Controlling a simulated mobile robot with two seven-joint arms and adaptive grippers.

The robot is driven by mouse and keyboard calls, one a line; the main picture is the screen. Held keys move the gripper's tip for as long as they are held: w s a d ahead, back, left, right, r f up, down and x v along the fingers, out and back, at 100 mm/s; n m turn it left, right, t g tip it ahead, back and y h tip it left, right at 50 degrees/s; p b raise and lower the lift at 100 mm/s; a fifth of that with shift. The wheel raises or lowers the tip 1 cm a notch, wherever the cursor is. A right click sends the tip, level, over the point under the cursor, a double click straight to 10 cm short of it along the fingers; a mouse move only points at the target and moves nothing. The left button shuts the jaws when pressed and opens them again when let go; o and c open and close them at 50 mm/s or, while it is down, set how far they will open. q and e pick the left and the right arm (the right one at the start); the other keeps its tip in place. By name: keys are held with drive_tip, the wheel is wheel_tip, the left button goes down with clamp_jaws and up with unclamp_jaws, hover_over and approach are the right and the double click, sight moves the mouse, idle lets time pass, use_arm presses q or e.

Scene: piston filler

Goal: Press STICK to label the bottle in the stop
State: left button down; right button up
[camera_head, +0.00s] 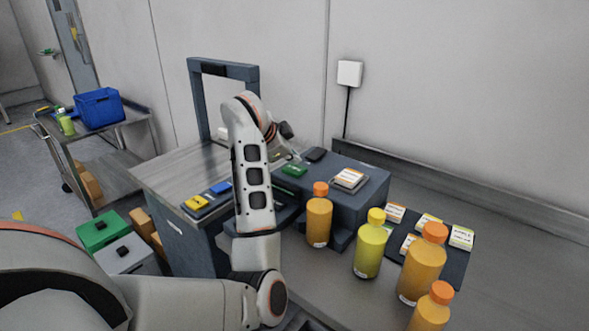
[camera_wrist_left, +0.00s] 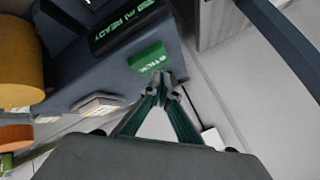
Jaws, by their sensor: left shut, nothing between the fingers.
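The labelling machine is a dark blue-grey block (camera_head: 345,205) with a green STICK button (camera_head: 293,170) on its top. An orange bottle with an orange cap (camera_head: 319,220) stands upright at the machine's front, apparently in the stop. My left gripper (camera_wrist_left: 164,84) is shut and empty. In the left wrist view its fingertips lie just below the green button (camera_wrist_left: 148,57) in the picture; I cannot tell whether they touch it. A dark display (camera_wrist_left: 130,22) beside the button shows green text that includes READY. In the head view my left arm partly hides the machine's left side. My right gripper is not in view.
A label stack (camera_head: 349,179) lies on the machine. A yellow-green bottle (camera_head: 370,245) and orange bottles (camera_head: 422,265) stand at the right, by a dark mat (camera_head: 455,272) with label stacks. A dark frame (camera_head: 196,100) rises behind my arm. A blue crate (camera_head: 98,108) sits on a cart.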

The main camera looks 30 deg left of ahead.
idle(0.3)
use_arm(q)
drive_tip(key=shift+f, duration=0.35)
drive_tip(key=shift+b, duration=0.3)
drive_tip(key=shift+d+f+b, duration=0.1)
drive_tip(key=shift+f+b, duration=0.3)
drive_tip(key=shift+f, duration=0.15)
idle(0.8)
drive_tip(key=shift+r, duration=0.1)
drive_tip(key=shift+d+r+p, duration=0.1)
drive_tip(key=shift+r+p, duration=0.4)
drive_tip(key=shift+r, duration=0.3)
